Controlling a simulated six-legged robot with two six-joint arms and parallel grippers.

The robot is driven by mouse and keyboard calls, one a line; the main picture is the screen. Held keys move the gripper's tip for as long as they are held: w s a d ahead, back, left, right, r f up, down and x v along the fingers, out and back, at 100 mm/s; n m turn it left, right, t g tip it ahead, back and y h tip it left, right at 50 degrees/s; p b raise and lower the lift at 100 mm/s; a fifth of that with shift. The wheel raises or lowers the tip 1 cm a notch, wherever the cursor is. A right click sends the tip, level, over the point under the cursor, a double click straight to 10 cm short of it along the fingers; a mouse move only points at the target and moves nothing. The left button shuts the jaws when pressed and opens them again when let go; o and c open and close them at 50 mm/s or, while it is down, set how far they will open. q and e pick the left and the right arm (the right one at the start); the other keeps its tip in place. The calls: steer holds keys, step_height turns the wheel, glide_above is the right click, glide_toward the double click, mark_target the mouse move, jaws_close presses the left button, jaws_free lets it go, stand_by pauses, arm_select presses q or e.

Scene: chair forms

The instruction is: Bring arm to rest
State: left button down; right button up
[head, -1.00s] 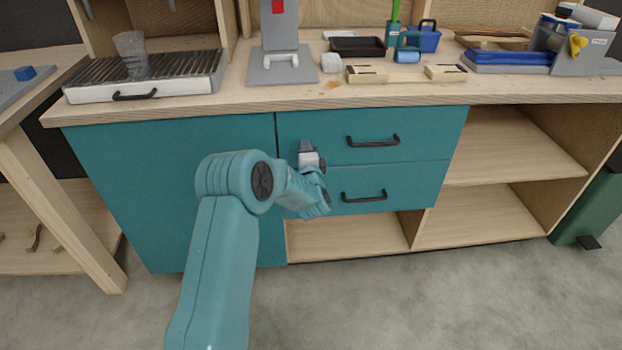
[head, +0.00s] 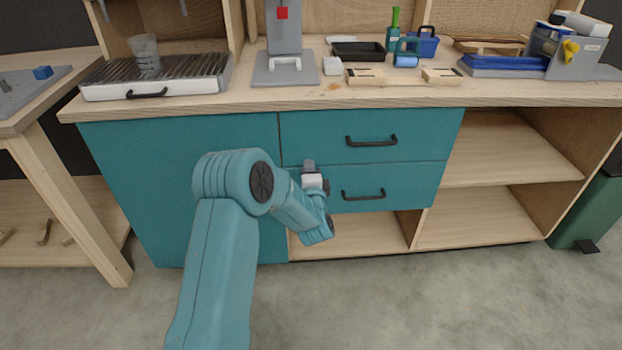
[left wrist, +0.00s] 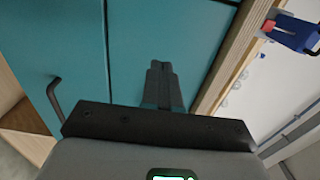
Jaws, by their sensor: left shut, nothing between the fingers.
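My left arm comes in from the lower left in the head view, bent at the elbow in front of the teal cabinet. My left gripper (head: 309,166) is small there, pointing toward the drawer fronts, and its fingers are partly hidden by my wrist. In the left wrist view the two fingers of my left gripper (left wrist: 160,68) lie together, shut, with nothing between them. Teal cabinet fronts (left wrist: 150,30) lie beyond them. My right gripper does not show in either view.
The teal cabinet (head: 190,190) has two drawers with black handles (head: 371,141). The wooden worktop (head: 300,103) above carries a grill tray (head: 160,80), a grey stand (head: 285,70) and several small items. Open shelves (head: 500,150) stand at right. The floor in front is clear.

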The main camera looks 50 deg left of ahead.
arm_select(q)
steer(key=d+f+m+t+h, duration=0.1)
steer(key=d+f+m+h, duration=0.15)
steer(key=d+f, duration=0.4)
steer(key=d+f+m+h, duration=0.1)
steer(key=d+f+h, duration=0.2)
steer(key=d, duration=0.6)
steer(key=s+d+f+n+g+h, duration=0.25)
steer(key=s+d+f+h, duration=0.35)
steer(key=d, duration=0.4)
steer(key=s+d+f+n+g+h, duration=0.1)
steer(key=s+d+f+g+h, duration=0.25)
steer(key=s+d+f, duration=0.45)
steer(key=s+d+f+n+g+h, duration=0.1)
steer(key=s+d+n+g+h, duration=0.1)
steer(key=s+d+n+g, duration=0.3)
steer(key=s+d+f+n+g+h, duration=0.1)
steer(key=s+d+f+n, duration=0.2)
steer(key=s, duration=0.4)
step_height(320, 180, up, 20)
steer(key=n+p, duration=0.1)
steer(key=p, duration=1.7)
steer(key=shift+a+f+n+p, duration=0.15)
steer(key=shift+a+n+p, duration=0.1)
steer(key=shift+n+p, duration=0.15)
